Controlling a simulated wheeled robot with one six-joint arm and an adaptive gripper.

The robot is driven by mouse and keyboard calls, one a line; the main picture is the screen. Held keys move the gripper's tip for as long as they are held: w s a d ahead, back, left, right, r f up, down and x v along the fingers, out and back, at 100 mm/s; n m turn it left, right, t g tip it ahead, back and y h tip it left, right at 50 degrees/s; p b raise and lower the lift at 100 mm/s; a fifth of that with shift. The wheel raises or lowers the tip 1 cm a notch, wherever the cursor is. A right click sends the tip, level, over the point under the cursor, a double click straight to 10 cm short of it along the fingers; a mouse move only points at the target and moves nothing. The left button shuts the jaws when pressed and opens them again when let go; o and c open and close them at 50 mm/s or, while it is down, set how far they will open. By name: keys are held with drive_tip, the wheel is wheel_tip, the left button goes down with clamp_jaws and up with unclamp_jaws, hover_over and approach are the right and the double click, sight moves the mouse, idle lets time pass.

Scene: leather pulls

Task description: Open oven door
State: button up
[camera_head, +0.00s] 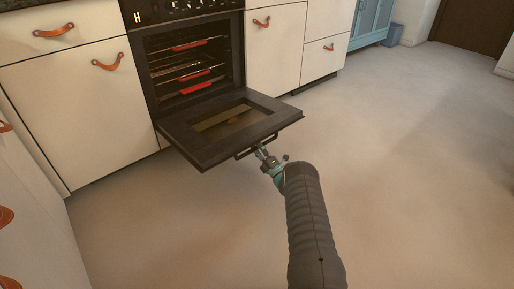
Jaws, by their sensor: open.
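The oven (195,62) is black and set between white cabinets. Its door (190,134) is folded down and stands out nearly level over the floor, with a window in its middle. The door's dark bar handle (243,152) is on its front edge, towards me. My gripper (262,152) is at the right part of this handle. Its jaws are open and small in the picture, and I cannot tell whether they touch the handle. The oven's inside shows racks with red strips (195,88).
White cabinets with orange leather pulls (108,62) stand on both sides of the oven, and more line the left edge. A blue cabinet (371,20) and a blue bin (396,34) stand at the back right. The floor (420,170) on the right is clear.

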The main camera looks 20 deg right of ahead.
drive_tip(key=v, duration=1.1)
drive_tip(key=shift+s, duration=0.35)
drive_tip(key=shift+d, duration=0.15)
